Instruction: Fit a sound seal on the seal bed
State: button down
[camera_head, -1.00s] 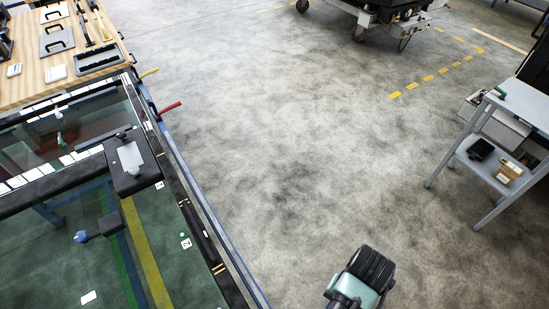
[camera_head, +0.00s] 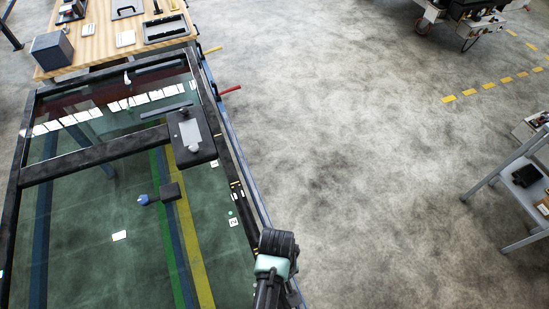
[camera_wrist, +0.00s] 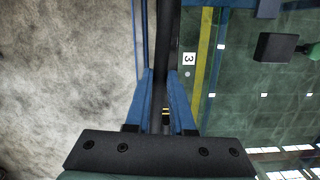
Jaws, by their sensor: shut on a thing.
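In the wrist view my gripper (camera_wrist: 160,76) has two blue fingers over the black edge of the glazed frame. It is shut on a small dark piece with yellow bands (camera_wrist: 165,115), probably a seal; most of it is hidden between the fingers. In the head view my arm's end is at the lower middle, by the frame's right edge, and its fingers are hidden. The black right rail (camera_head: 237,185) of the frame carries small parts with light and yellow marks. I cannot tell the seal bed's exact outline, or whether the held piece touches the rail.
A black box with a grey plate (camera_head: 190,135) sits on the frame. A dark block with a blue knob (camera_head: 170,191) shows near the yellow stripe. A red handle (camera_head: 229,90) sticks out right. A wooden bench (camera_head: 98,62) stands behind; a grey shelf (camera_head: 508,172) stands right. Floor between is clear.

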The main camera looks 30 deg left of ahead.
jog(key=shift+n, duration=0.5)
jog(key=shift+s+a+f+b, duration=0.15)
jog(key=shift+a+f+b, duration=0.05)
jog(key=shift+f+b, duration=1.15)
jog(key=shift+s+a+f+b, duration=0.15)
jog(key=shift+s+f+b, duration=0.05)
jog(key=shift+f+b, duration=1.1)
jog(key=shift+s+a+f+b, duration=0.2)
jog(key=shift+f+b, duration=0.9)
jog(key=shift+f, duration=0.4)
jog(key=c, duration=0.7)
grip_release()
jog(key=r, duration=0.8)
jog(key=w+a+r, duration=0.1)
jog(key=r, duration=0.3)
jog(key=shift+a+r, duration=0.1)
jog(key=shift+r, duration=0.3)
